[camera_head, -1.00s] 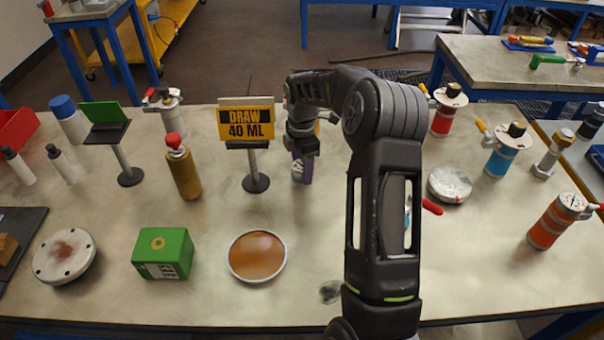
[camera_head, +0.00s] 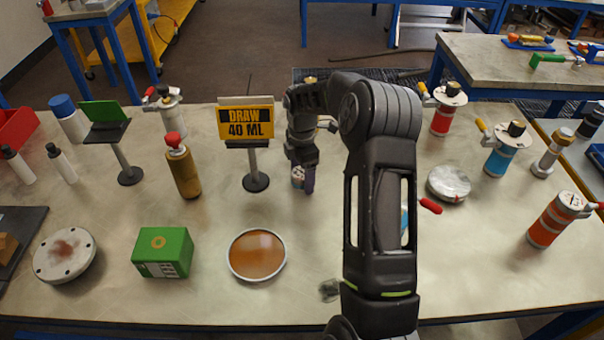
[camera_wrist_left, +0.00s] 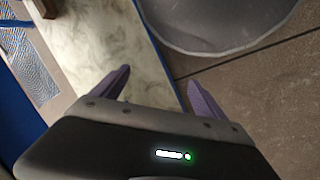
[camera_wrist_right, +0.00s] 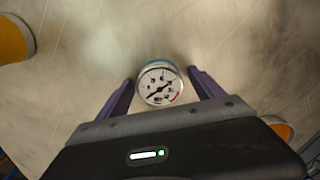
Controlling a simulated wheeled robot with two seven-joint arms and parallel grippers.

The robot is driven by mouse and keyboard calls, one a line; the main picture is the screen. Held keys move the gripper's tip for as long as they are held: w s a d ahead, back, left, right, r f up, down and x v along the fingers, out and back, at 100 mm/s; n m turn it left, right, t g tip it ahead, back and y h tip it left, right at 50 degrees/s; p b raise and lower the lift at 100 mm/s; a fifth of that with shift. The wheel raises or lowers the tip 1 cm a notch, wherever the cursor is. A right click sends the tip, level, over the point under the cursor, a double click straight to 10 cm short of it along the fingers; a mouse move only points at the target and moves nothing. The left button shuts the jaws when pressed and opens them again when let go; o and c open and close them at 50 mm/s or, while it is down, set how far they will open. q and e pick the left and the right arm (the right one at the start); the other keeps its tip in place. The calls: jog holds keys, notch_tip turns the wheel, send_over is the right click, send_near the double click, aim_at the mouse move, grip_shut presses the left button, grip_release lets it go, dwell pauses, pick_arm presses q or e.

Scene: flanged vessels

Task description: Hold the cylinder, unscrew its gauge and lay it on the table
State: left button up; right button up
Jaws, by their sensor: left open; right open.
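A small cylinder with a white round gauge (camera_wrist_right: 159,86) stands on the table; in the right wrist view the dial faces up and a blue rim shows behind it. In the head view the gauge's cylinder (camera_head: 298,178) shows small, partly hidden by my right gripper (camera_head: 307,184). The right gripper is open, with one purple finger on each side of the gauge (camera_wrist_right: 162,88) and gaps visible to both. My left gripper (camera_wrist_left: 158,86) shows only in the left wrist view, open and empty, near a table edge with floor below.
A sign reading DRAW 40 ML (camera_head: 246,124) and a brass bottle with a red top (camera_head: 186,174) stand to the left. A round amber dish (camera_head: 257,254) and a green box (camera_head: 163,254) lie in front. Red (camera_head: 441,121), blue (camera_head: 497,161) and orange (camera_head: 549,226) vessels stand right.

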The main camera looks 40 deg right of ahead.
aim_at(302, 172)
jog(key=shift+r, duration=0.15)
notch_tip(302, 172, up, 12)
jog(key=shift+b, duration=0.3)
dwell(1.0)
